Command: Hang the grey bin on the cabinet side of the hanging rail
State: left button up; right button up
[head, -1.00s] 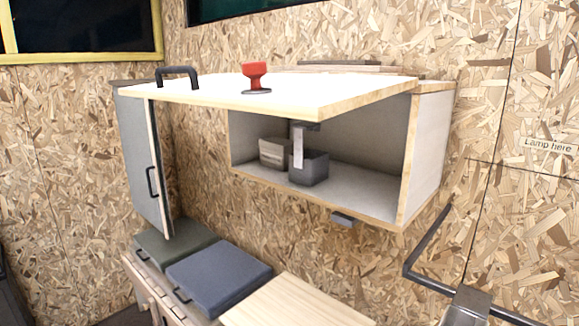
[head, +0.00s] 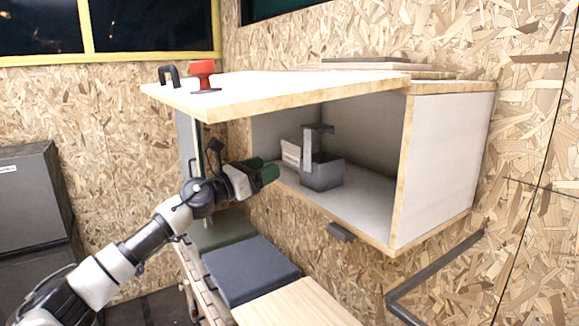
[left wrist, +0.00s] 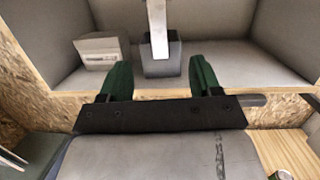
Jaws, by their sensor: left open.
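The grey bin (head: 322,176) stands upright on the floor of the open wall cabinet (head: 440,165), with a tall hook-shaped handle (head: 308,150) rising from it. The bin also shows between the fingers in the left wrist view (left wrist: 172,56). My left gripper (head: 270,172) has green fingers and is open and empty. It is at the cabinet's front opening, left of and in front of the bin, apart from it. The hanging rail (head: 432,276) is a dark bar on the wall at lower right, below the cabinet. My right gripper is not in view.
A light box (head: 291,153) stands behind and left of the bin. Below are a blue-grey cushion (head: 248,270) and a wooden top (head: 295,305). The cabinet floor right of the bin is clear.

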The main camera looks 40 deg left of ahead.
pick_arm(q)
jog(key=p, duration=0.6)
send_near(307, 145)
jog(key=x, duration=0.4)
jog(key=shift+w, duration=0.35)
jog(key=x, duration=0.4)
jog(key=shift+d+b, duration=0.1)
jog(key=shift+b, duration=0.3)
jog(key=shift+x, duration=1)
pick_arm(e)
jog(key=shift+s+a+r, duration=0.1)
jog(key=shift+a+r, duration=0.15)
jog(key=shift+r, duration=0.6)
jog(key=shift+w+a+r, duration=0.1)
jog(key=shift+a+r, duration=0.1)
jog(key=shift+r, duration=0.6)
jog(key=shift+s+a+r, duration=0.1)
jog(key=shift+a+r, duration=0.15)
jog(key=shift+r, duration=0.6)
pick_arm(q)
jog(key=shift+c, duration=0.3)
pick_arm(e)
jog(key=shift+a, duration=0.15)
pick_arm(q)
jog(key=c, duration=1)
jog(key=shift+r, duration=0.1)
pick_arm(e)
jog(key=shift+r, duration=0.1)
